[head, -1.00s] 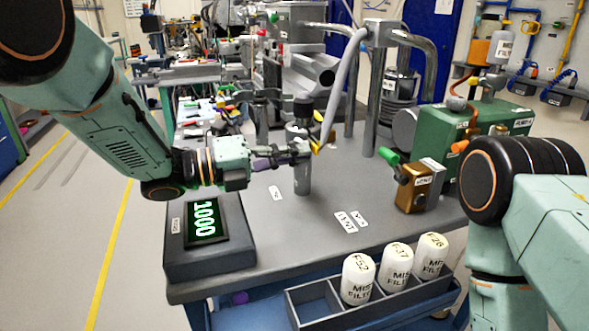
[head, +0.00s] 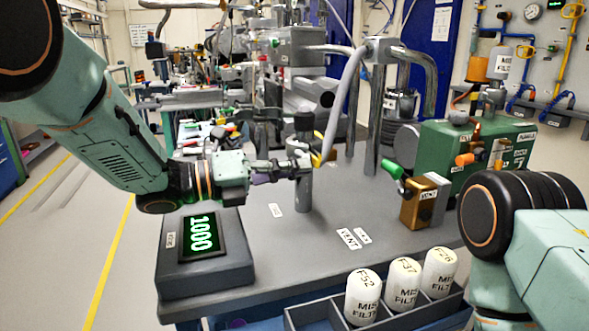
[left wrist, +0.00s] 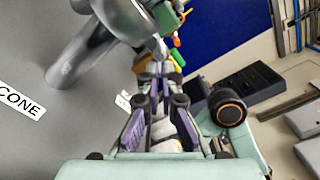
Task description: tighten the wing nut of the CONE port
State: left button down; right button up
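The CONE label (left wrist: 20,100) lies on the grey table in the left wrist view, beside a grey metal post. In the head view the post (head: 304,192) stands upright on the table, with a dark cylindrical top and a yellow part (head: 318,148), perhaps the wing nut, at its right side. My left gripper (head: 292,168) reaches in from the left at the post's upper part. In the left wrist view its purple-padded fingers (left wrist: 160,88) converge near small orange, yellow and green parts. Whether they touch or grip anything is unclear. My right gripper is out of frame.
A display box (head: 205,250) reading 1000 sits at the table's front left. A brass block (head: 424,202) with a green knob and a green box (head: 478,150) stand right. White filter canisters (head: 402,283) stand in a tray at the front. A grey hose curves beside the post.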

pick_arm(q)
jog(key=c, duration=1.8)
grip_release()
jog(key=shift+c, duration=0.2)
jog(key=v, duration=1.2)
jog(key=shift+a, duration=0.15)
